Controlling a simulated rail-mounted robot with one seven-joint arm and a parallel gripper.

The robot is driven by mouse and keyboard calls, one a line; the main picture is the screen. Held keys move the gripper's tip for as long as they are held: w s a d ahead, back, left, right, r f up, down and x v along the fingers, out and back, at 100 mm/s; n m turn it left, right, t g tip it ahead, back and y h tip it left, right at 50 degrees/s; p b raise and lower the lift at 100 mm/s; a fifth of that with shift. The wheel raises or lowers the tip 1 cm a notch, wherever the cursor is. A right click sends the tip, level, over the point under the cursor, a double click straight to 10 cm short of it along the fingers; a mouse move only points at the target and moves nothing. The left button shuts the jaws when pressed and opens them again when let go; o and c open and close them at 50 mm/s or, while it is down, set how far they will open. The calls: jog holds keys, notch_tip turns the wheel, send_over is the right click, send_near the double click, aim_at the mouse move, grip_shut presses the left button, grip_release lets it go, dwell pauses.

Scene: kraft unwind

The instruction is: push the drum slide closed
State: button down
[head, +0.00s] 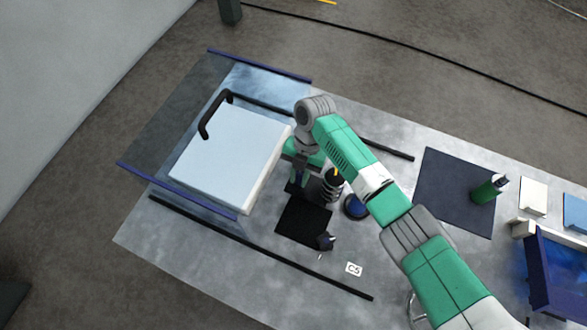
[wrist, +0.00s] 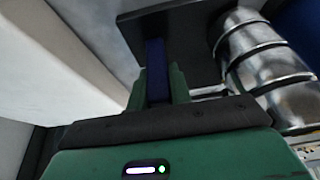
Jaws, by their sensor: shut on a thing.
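My gripper (head: 298,179) points down beside the right side of a white box-shaped housing (head: 228,158). In the wrist view my green fingers (wrist: 158,85) are shut on an upright dark blue bar (wrist: 156,58). The bar stands against a dark plate (wrist: 180,32), which seems to be part of the drum slide; I cannot tell how they join. A ribbed metal drum (wrist: 262,55) is just right of the fingers, and it also shows in the head view (head: 332,187). The housing's pale side (wrist: 60,60) is close on the left. My arm hides part of the slide.
The housing has a black handle (head: 210,112) and a clear bluish guard with dark blue edges (head: 175,190). Black rails (head: 260,247) run along the table.

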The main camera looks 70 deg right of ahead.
aim_at(309, 189)
jog(key=s, duration=0.1)
jog(key=s+p, duration=0.1)
jog(key=s, duration=0.1)
jog(key=shift+a+r, duration=0.15)
jog(key=shift+w, duration=0.1)
jog(key=c, duration=1.3)
grip_release()
jog(key=p+v, duration=0.2)
jog(key=v, duration=0.5)
jog(key=shift+d+r, duration=0.25)
